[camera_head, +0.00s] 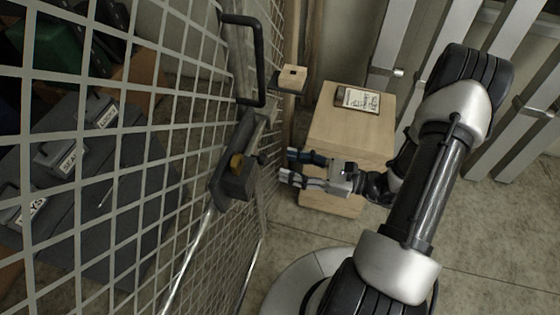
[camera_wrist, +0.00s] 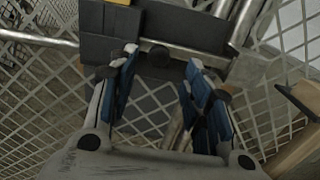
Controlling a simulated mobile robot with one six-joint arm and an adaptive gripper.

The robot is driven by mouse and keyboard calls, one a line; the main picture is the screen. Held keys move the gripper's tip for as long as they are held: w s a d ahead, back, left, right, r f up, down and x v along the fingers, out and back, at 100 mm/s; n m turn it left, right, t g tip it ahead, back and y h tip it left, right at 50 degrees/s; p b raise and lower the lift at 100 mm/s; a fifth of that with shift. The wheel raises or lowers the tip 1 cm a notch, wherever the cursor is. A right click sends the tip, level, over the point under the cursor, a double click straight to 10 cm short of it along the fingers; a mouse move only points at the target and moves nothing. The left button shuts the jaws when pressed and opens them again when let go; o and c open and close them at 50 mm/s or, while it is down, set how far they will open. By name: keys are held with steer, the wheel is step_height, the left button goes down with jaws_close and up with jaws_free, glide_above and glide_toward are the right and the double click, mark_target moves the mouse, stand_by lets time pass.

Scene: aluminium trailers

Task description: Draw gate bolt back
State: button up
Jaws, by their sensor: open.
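The gate bolt assembly (camera_head: 238,168) is a dark grey housing with a yellow-brown patch, fixed to the wire-mesh gate (camera_head: 150,150) left of centre. In the wrist view, the grey housing (camera_wrist: 195,24) fills the top, with a bright metal rod (camera_wrist: 205,54) along its lower edge. A dark round knob (camera_wrist: 159,55) shows there between my fingertips. My gripper (camera_head: 286,166) is open, just right of the housing, its fingers pointing left at it. In the wrist view, my blue-padded fingers (camera_wrist: 160,66) stand apart on either side of the knob. Contact cannot be told.
A black handle (camera_head: 262,60) sits higher on the gate. A wooden block with a dark plate (camera_head: 291,80) is on the post behind. A wooden cabinet (camera_head: 350,128) bearing a framed notice (camera_head: 358,99) stands beyond my gripper. Labelled grey boxes (camera_head: 62,152) lie behind the mesh.

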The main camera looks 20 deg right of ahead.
steer(key=shift+s+d, duration=0.35)
steer(key=shift+d, duration=0.1)
